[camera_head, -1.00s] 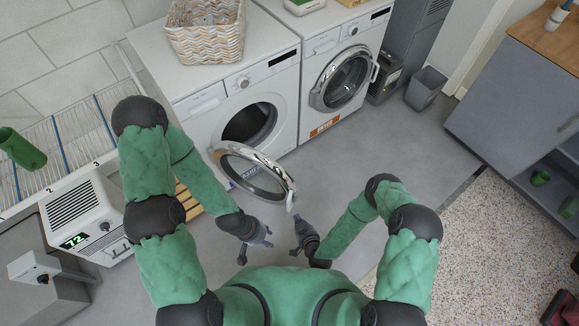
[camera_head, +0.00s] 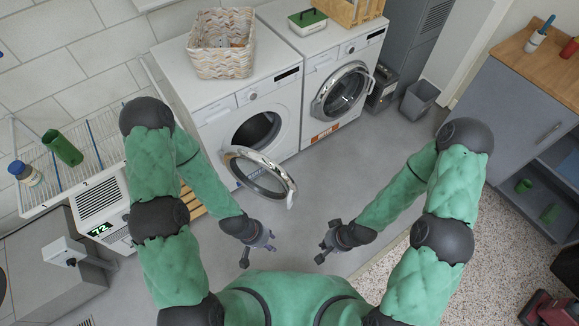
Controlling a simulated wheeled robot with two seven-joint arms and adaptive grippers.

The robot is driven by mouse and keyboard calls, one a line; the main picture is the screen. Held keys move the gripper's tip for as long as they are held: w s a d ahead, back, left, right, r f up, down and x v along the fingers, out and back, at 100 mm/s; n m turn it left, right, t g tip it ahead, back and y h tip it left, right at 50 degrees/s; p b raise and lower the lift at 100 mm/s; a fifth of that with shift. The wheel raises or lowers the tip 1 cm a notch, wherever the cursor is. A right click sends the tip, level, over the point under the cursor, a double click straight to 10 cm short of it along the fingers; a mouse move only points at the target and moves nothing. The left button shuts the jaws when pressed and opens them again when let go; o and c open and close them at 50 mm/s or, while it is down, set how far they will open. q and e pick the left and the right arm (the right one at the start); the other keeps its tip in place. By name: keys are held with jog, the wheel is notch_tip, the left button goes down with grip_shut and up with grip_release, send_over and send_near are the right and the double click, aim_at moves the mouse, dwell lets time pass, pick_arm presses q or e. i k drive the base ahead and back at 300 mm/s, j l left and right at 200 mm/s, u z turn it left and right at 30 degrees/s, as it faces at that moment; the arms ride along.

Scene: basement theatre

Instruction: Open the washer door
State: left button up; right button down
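The left washer (camera_head: 222,128) is white and stands against the tiled wall. Its round door (camera_head: 262,174) with a chrome rim is swung wide open toward me, and the dark drum opening (camera_head: 257,131) shows behind it. A second white machine (camera_head: 318,75) stands to its right with its round door (camera_head: 343,92) shut. My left gripper (camera_head: 271,255) is just below the open door's lower edge, apart from it, and appears open and empty. My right gripper (camera_head: 321,248) is to the right, over the floor, apart from both machines; it appears open and empty.
A woven basket (camera_head: 220,58) and a green-topped box (camera_head: 307,21) stand on the machines. A drying rack (camera_head: 95,150) and a heater (camera_head: 103,208) are at left. A grey bin (camera_head: 420,98) and a grey cabinet (camera_head: 510,115) are at right. Floor between is clear.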

aim_at(232, 153)
jog(key=i+u, duration=0.25)
jog(key=u, duration=0.15)
jog(key=i+u, duration=0.25)
jog(key=u, duration=0.15)
jog(key=i+l+u, duration=0.2)
jog(key=u, duration=0.15)
